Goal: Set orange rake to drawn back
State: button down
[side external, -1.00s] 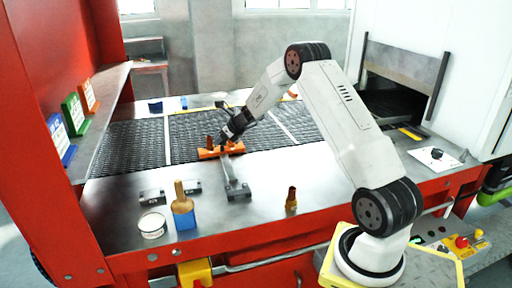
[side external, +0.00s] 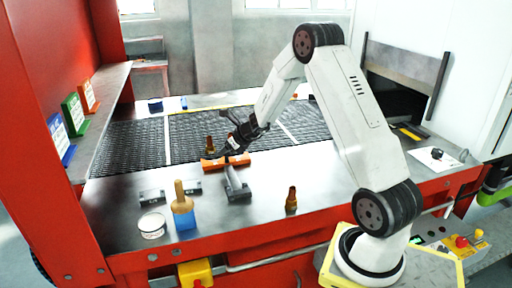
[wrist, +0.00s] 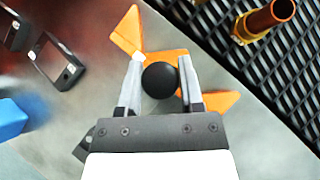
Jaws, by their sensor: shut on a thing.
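The orange rake (side external: 209,164) lies at the near edge of the mesh belt, on the metal front ledge, at the far end of its grey slide mount (side external: 237,186). In the wrist view, the orange rake (wrist: 125,33) spreads out on both sides of a round black knob (wrist: 160,80). My gripper (side external: 238,146) is over the rake. In the wrist view, my gripper (wrist: 158,72) has one finger on each side of the knob and is shut on it. The rake's middle is partly hidden by the knob and fingers.
A brown bottle-like piece (side external: 210,146) stands on the mesh belt (side external: 140,143) just behind the rake. Another brown piece (side external: 291,199) stands on the ledge to the right. A blue-based brush (side external: 184,214), a round tin (side external: 152,226) and dark blocks (side external: 152,196) are at the left.

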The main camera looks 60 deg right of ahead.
send_over(235, 184)
jog(key=shift+d, duration=0.1)
dwell(0.4)
jog(key=c, duration=0.5)
grip_release()
jog(key=shift+v, duration=3.85)
